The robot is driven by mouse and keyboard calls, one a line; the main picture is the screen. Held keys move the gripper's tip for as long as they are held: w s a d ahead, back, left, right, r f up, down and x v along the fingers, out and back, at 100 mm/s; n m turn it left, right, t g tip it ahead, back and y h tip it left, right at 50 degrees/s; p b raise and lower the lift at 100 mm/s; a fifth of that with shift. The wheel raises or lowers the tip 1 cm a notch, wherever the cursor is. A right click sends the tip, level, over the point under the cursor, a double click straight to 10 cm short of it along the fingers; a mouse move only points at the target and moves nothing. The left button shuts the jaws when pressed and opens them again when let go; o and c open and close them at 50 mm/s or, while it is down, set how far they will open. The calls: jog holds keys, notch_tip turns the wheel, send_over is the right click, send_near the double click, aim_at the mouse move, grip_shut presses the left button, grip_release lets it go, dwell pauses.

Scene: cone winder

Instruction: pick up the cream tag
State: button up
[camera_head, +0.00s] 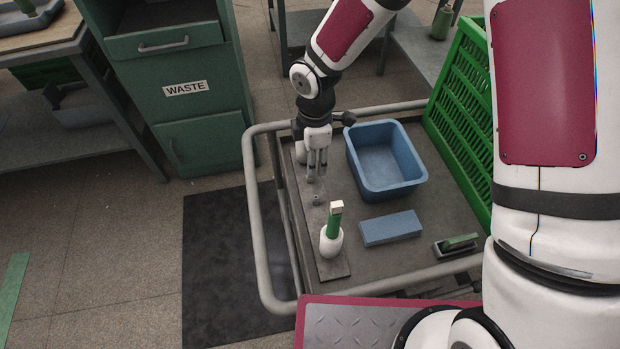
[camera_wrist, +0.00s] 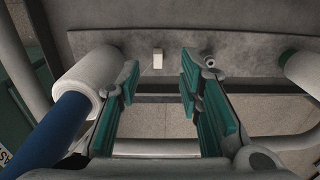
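The cream tag (camera_wrist: 157,58) shows in the wrist view as a small pale block on a grey strip plate (camera_wrist: 235,45). It lies in the gap between the fingers of my gripper (camera_wrist: 160,95), beyond the tips and not touched. My gripper is open and empty, with teal pads wide apart. In the head view my gripper (camera_head: 316,178) points down over the plate's far part; I cannot make out the tag under it there. A pale block (camera_head: 337,207) tops a green tube in the near white cone (camera_head: 331,243).
A white cone (camera_wrist: 92,75) with a blue tube stands close beside the left finger. A small peg (camera_wrist: 208,61) rises near the right finger. A blue bin (camera_head: 385,187), a blue block (camera_head: 391,228) and a green crate (camera_head: 462,125) are to the right on the railed cart.

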jog(key=shift+w+a+f+b, duration=0.15)
jog(key=shift+f+b, duration=0.35)
jog(key=shift+f, duration=0.95)
jog(key=shift+s+a+f+b, duration=0.1)
jog(key=shift+f+b, duration=0.4)
jog(key=shift+f, duration=0.95)
jog(key=c, duration=0.8)
